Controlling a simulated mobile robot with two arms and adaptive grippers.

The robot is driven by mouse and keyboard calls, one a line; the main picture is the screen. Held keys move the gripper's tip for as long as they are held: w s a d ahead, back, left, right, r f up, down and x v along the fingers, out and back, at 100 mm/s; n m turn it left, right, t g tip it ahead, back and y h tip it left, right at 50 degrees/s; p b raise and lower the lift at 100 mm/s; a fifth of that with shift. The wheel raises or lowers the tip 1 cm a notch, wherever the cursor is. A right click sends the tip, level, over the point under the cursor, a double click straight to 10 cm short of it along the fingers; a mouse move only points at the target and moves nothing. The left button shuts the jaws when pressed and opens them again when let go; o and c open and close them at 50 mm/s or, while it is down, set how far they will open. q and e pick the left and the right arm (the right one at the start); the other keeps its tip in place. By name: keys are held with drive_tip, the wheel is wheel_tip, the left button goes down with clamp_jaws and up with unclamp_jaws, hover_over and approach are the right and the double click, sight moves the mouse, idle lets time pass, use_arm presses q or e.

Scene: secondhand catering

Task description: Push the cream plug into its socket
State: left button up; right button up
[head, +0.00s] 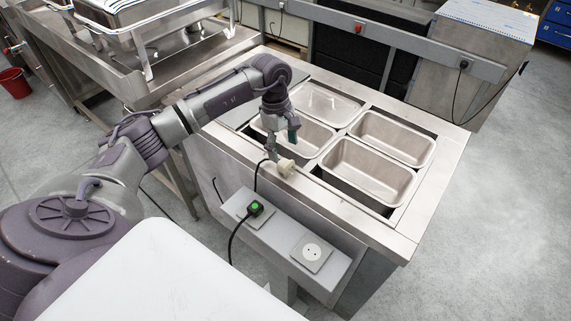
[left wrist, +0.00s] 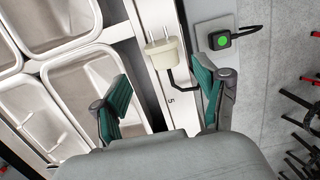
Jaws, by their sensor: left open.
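The cream plug (head: 287,166) lies on the steel rim of the counter, near its front edge. In the left wrist view the plug (left wrist: 166,54) shows two metal prongs pointing away from the gripper, with a dark cable at its lower end. My left gripper (head: 281,145) is open over the counter rim, close to the plug. In the left wrist view, its two green-padded fingers (left wrist: 164,85) are spread, with the plug framed between and beyond them. My right gripper is out of view.
A black plug with a green light (head: 255,208) occupies the other outlet on the ledge (head: 281,232). Steel pans (head: 369,172) fill the counter well beside my gripper. A steel table with chafing gear (head: 185,68) stands at the back left.

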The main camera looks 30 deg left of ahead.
sight(285, 162)
use_arm(q)
drive_tip(key=shift+f, duration=0.15)
drive_tip(key=shift+s+d+f+p, duration=0.15)
drive_tip(key=shift+f+p, duration=0.1)
drive_tip(key=shift+p, duration=0.1)
drive_tip(key=f, duration=0.1)
drive_tip(key=f+p, duration=0.1)
drive_tip(key=d+f, duration=0.1)
drive_tip(key=shift+s+f+p, duration=0.2)
drive_tip(key=shift+s+p, duration=0.05)
drive_tip(key=shift+p, duration=0.1)
drive_tip(key=shift+f, duration=0.55)
drive_tip(key=c, duration=1.2)
drive_tip(key=shift+o, duration=0.2)
